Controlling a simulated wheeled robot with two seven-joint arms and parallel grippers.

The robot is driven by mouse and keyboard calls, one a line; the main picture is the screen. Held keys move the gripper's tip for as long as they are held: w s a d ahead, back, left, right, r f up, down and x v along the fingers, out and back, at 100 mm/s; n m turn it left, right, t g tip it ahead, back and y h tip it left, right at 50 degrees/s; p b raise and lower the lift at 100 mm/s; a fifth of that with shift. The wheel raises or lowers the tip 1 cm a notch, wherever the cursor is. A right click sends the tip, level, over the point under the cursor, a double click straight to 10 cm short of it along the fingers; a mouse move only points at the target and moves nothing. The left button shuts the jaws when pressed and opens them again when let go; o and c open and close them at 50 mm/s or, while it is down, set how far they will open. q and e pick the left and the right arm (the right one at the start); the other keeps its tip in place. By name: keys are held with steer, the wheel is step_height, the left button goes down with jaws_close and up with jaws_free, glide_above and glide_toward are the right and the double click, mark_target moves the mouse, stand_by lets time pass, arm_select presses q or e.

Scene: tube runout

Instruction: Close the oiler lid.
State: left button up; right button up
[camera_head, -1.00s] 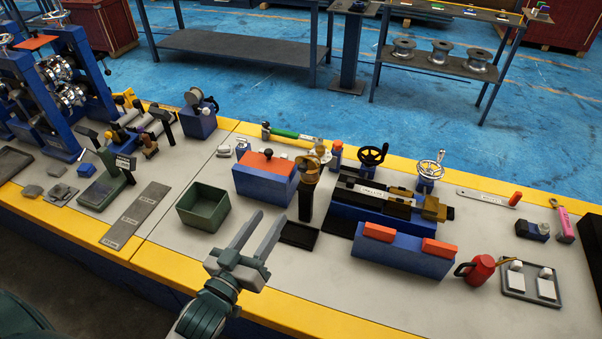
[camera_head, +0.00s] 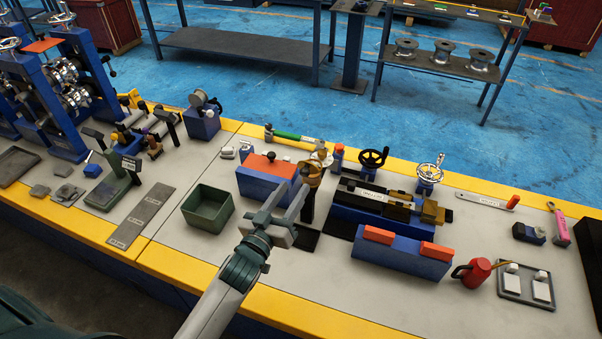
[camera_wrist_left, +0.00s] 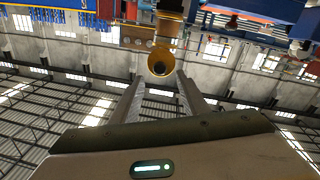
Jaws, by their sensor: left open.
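The brass oiler (camera_head: 313,173) stands on a dark post at the middle of the bench, with a rounded brass piece at its top that looks like the lid; its exact angle is hard to tell. My left gripper (camera_head: 289,194) is open and empty, its fingers pointing away from me just in front and to the left of the oiler, overlapping part of the post's surroundings. In the left wrist view the brass oiler (camera_wrist_left: 160,62) shows a round dark opening beyond and between the two open fingertips. I see no contact. My right gripper is not in view.
A blue block with an orange top (camera_head: 262,180) stands close left of the oiler. A green bin (camera_head: 207,209) is farther left. A blue vise-like fixture (camera_head: 375,212) stands right, with a blue block with orange pads (camera_head: 400,255) in front. A red oil can (camera_head: 474,271) stands far right.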

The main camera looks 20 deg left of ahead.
mark_target(303, 174)
arm_select(q)
steer(key=shift+w+d+p, duration=0.2)
steer(key=shift+w+p, duration=0.15)
steer(key=shift+w, duration=1.15)
steer(key=shift+w+d+p, duration=0.2)
steer(key=shift+w+p, duration=0.1)
steer(key=shift+w, duration=1.2)
steer(key=shift+c, duration=0.6)
jaws_close()
